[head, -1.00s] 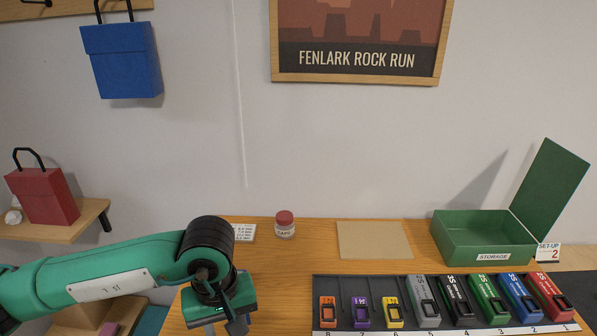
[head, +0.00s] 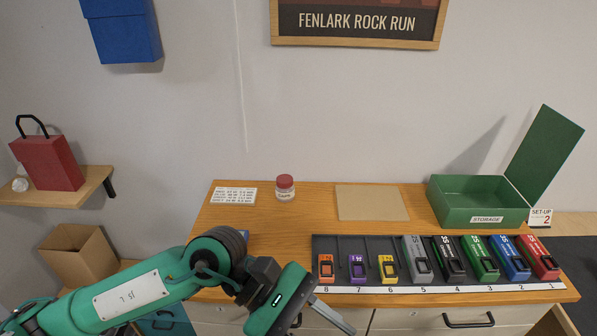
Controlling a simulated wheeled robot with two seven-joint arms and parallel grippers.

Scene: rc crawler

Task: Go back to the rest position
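My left arm comes in from the lower left, green with black joints. Its gripper (head: 335,318) hangs in front of the table's front edge, over the drawer fronts, at the bottom of the view. One grey finger shows clearly; the other cannot be made out, so the opening is unclear. I see nothing held in it. My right gripper and arm are out of view.
The wooden table (head: 265,262) carries a black rack (head: 340,245) of several coloured packs, a red-lidded jar (head: 285,188), a tan mat (head: 372,203), a card (head: 233,196) and an open green storage box (head: 480,203). A cardboard box (head: 75,252) stands left.

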